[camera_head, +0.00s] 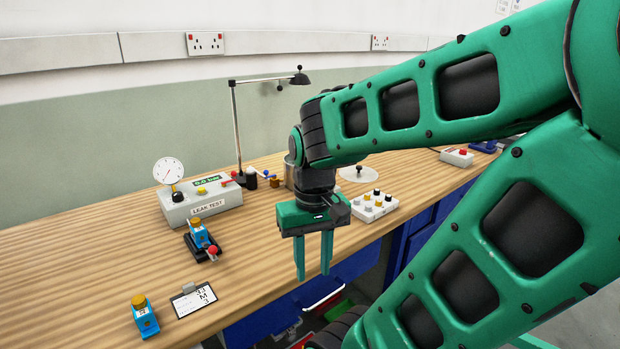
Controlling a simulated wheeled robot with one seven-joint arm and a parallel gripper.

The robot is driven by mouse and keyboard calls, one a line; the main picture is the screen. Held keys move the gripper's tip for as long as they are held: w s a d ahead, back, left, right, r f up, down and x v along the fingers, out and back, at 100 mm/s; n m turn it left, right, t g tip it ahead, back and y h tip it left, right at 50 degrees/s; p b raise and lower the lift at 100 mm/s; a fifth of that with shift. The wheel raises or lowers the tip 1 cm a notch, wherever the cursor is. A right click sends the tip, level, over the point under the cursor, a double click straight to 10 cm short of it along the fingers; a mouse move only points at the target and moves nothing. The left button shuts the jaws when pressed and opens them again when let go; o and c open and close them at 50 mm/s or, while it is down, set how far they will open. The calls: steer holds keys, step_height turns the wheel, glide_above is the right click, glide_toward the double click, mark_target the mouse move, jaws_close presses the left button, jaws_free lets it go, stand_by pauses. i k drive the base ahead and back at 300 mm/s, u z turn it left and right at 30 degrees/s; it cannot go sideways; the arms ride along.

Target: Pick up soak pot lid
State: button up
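The soak pot lid looks to be the flat grey disc (364,175) with a small knob on top. It lies on the bench to the right of my wrist, and my arm passes just above and beside it. A metal pot (291,172) stands behind my wrist and is mostly hidden, so I cannot see its top. My gripper (313,275) points down over the bench's front edge, nearer to me than the lid and to its left. Its two fingers are apart with nothing between them.
A white block with several coloured knobs (373,206) sits just in front of the lid. The leak test box (208,200), a dark lamp (237,125), blue fixtures (199,240) and a clipboard card (194,300) stand left. Blue drawers (410,235) are below the bench.

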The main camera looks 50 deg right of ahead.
mark_target(356, 173)
steer(key=u, duration=2)
steer(key=k, duration=1.7)
steer(key=z, duration=2.4)
steer(key=i, duration=0.7)
steer(key=z, duration=0.1)
